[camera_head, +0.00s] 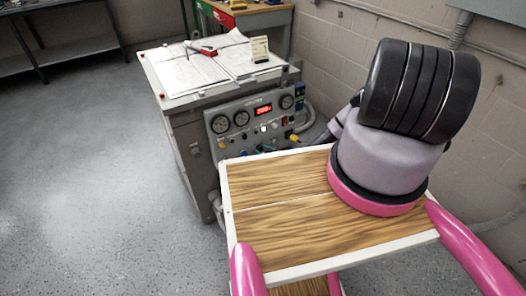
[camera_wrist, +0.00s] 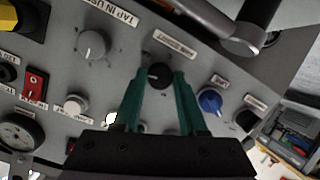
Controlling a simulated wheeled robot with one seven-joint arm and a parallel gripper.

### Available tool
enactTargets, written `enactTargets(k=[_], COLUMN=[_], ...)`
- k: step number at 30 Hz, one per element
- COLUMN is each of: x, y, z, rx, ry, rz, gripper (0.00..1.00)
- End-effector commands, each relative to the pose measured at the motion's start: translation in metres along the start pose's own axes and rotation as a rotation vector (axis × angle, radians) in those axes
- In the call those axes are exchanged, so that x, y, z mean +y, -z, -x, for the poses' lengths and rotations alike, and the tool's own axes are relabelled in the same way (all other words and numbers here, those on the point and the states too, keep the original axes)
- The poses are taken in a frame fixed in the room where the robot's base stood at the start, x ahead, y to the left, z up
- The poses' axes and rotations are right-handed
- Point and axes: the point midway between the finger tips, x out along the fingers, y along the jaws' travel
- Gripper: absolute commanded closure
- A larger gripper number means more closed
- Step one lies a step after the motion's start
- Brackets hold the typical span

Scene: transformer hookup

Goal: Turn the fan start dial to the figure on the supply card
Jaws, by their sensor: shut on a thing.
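The grey control panel (camera_head: 222,127) is on the front of the cabinet in the head view. In the wrist view a black round dial (camera_wrist: 160,73) sits between the two teal fingers of my gripper (camera_wrist: 160,80), which is shut on it. A label (camera_wrist: 174,47) lies just above the dial, its words too blurred to read surely. A small pale mark shows on the dial's left side. A small cream card (camera_head: 259,48) stands upright on the cabinet top, its figures too small to read. My gripper does not show clearly in the head view.
In the wrist view a blue knob (camera_wrist: 210,101) is close right of my fingers, a grey knob (camera_wrist: 92,44) left, and a red switch (camera_wrist: 36,84) farther left. Papers and a red-handled tool (camera_head: 202,49) lie on the cabinet top. Open floor lies left.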

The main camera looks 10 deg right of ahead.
Motion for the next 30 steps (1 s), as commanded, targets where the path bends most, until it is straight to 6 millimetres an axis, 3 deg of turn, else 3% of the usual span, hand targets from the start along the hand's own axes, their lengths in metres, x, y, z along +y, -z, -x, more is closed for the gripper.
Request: enactTargets(k=[17, 18, 20, 30], x=[-0.0013, -0.0013, -0.0012, -0.0002], y=[-0.0014, -0.0014, -0.0013, -0.0005], z=[0.0008, 0.0008, 0.0008, 0.0022], rx=[0.000, 0.000, 0.000, 0.002], ry=[0.008, 0.008, 0.008, 0.006], rz=[-0.030, -0.030, -0.030, -0.030], gripper=[1.00, 0.48, 0.29, 0.29])
